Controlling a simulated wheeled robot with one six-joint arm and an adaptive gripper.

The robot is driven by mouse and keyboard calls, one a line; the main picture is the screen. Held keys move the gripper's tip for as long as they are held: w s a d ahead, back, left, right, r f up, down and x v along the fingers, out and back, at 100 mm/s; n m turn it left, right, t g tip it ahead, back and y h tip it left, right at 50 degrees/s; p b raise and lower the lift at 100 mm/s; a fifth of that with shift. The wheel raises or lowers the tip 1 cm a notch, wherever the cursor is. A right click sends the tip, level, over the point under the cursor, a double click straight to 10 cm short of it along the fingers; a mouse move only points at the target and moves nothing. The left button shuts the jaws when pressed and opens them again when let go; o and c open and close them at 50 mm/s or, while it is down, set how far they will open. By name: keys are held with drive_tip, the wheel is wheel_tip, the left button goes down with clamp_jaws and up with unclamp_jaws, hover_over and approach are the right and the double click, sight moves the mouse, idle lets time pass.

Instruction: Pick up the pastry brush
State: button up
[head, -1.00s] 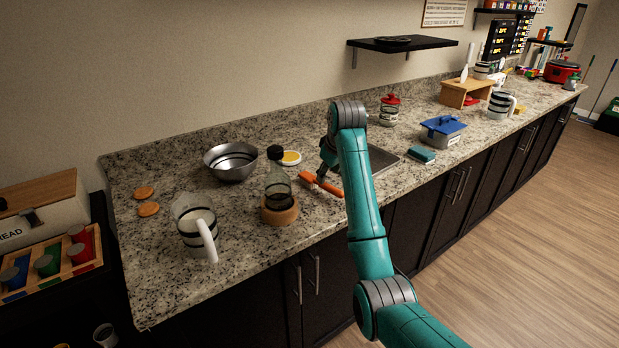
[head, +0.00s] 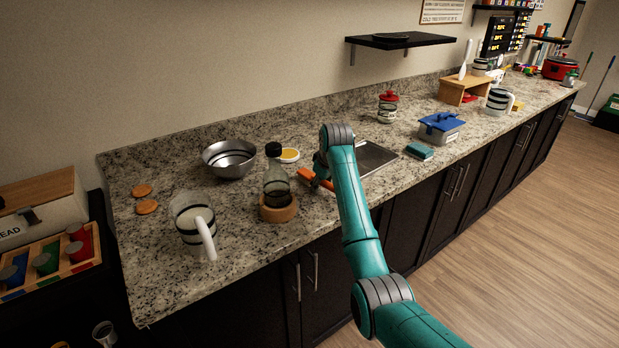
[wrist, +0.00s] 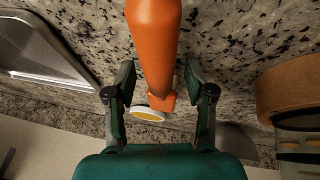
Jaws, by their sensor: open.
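The pastry brush (head: 308,174) shows as an orange piece lying on the granite counter. My arm covers part of it in the head view, and I cannot make out its bristles. In the wrist view the orange handle (wrist: 154,45) runs from the top edge down between the two fingers. My gripper (wrist: 158,75) is open, with one finger on each side of the handle and a visible gap to each. In the head view my gripper (head: 319,164) is low over the brush and largely hidden by my arm.
A bottle (head: 276,178) in a round wooden holder (head: 279,212) stands left of the brush. A yellow-topped round dish (head: 288,155) and metal bowl (head: 229,160) sit behind. A metal-edged sink or tray (head: 376,157) lies right.

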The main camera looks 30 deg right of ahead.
drive_tip(key=shift+c, duration=0.3)
clamp_jaws()
wheel_tip(320, 180, up, 10)
drive_tip(key=shift+r, duration=0.1)
